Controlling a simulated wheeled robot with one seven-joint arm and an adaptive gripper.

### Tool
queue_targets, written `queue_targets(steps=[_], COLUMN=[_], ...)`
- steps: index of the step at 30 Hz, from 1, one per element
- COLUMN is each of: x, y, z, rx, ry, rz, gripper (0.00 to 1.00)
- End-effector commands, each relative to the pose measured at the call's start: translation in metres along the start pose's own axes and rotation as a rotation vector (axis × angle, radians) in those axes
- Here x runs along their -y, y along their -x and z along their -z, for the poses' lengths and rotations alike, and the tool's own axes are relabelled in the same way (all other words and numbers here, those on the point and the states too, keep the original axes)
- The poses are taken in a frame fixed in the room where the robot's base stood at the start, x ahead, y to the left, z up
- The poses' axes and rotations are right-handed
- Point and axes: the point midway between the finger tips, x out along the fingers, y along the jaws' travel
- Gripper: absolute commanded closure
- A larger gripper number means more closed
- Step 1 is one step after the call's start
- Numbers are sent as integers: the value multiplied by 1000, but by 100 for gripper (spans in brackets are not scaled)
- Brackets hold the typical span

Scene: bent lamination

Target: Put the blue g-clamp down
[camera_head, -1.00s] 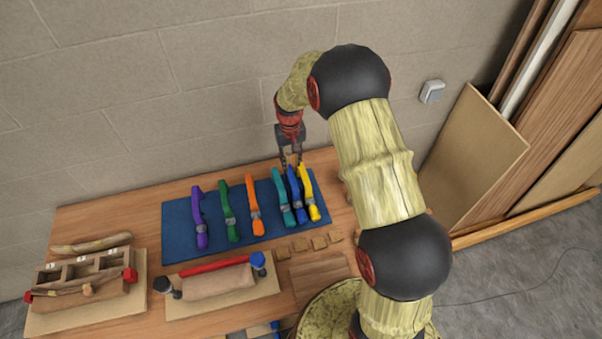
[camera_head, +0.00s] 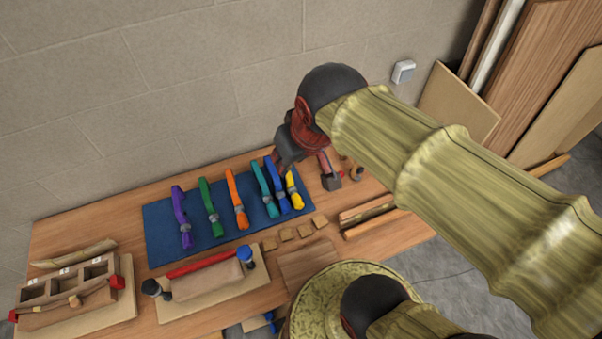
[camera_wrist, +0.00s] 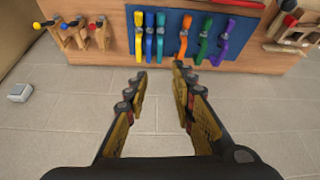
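The blue g-clamp (camera_head: 279,190) lies on the blue mat (camera_head: 158,236) between the teal clamp (camera_head: 266,188) and the yellow clamp (camera_head: 293,190). It also shows in the wrist view (camera_wrist: 149,38), on the mat and apart from my fingers. My gripper (camera_head: 307,168) is above the bench's back right part, beside the mat. In the wrist view my gripper (camera_wrist: 158,75) has its two fingers spread wide with nothing between them.
Orange (camera_head: 237,200), green (camera_head: 209,208) and purple (camera_head: 180,217) clamps lie further left on the mat. Boards lean at the right wall (camera_head: 545,80).

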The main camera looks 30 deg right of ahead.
Motion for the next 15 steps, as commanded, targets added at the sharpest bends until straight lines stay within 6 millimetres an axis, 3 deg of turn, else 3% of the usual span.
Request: queue_targets(steps=[3, 6, 15], x=[2, 3, 3], y=[13, 17, 19], z=[-26, -37, -42], rx=[-37, -52, -57], ry=[9, 14, 16], rz=[3, 5, 6], gripper=[75, 75, 75])
